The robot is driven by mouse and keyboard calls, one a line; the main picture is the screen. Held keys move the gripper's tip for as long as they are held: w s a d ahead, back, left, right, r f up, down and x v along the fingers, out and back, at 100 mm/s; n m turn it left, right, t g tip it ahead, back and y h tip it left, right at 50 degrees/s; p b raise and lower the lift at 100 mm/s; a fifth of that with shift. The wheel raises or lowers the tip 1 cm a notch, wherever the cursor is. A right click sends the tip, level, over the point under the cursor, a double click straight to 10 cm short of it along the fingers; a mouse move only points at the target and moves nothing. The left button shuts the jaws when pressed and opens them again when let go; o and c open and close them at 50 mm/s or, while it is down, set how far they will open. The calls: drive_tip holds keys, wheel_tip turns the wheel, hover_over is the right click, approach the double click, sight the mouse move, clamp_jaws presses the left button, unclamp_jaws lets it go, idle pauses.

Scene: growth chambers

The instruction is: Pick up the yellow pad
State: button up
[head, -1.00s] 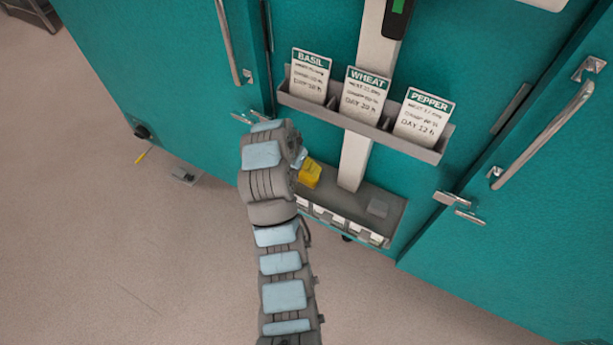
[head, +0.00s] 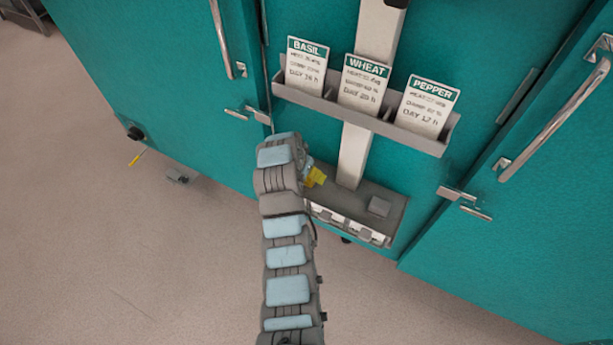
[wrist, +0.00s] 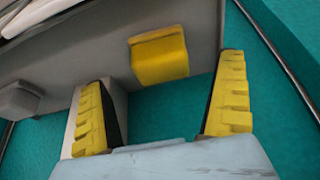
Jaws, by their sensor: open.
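The yellow pad (wrist: 160,56) is a small block on the grey lower shelf (wrist: 205,30), in the upper middle of the wrist view. My gripper (wrist: 163,74) is open, with one yellow ribbed finger to each side of the pad in the picture. The pad looks to be just beyond the fingertips, and nothing is held. In the head view my arm's end hides most of the gripper. A yellow patch (head: 316,176) shows beside it at the shelf's left end; I cannot tell pad from finger there.
A grey block (head: 379,207) sits farther right on the lower shelf, which has white labels on its front. Above is a rack (head: 375,122) with basil, wheat and pepper cards. Teal doors with metal handles (head: 555,118) flank it. The floor at left is mostly clear.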

drive_tip(key=b+x, duration=0.2)
drive_tip(key=x, duration=0.2)
drive_tip(key=shift+s+f, duration=0.15)
drive_tip(key=shift+f, duration=0.05)
drive_tip(key=shift+w+d+f, duration=0.1)
drive_tip(key=shift+w+f, duration=0.2)
drive_tip(key=shift+f, duration=0.1)
drive_tip(key=c, duration=1.3)
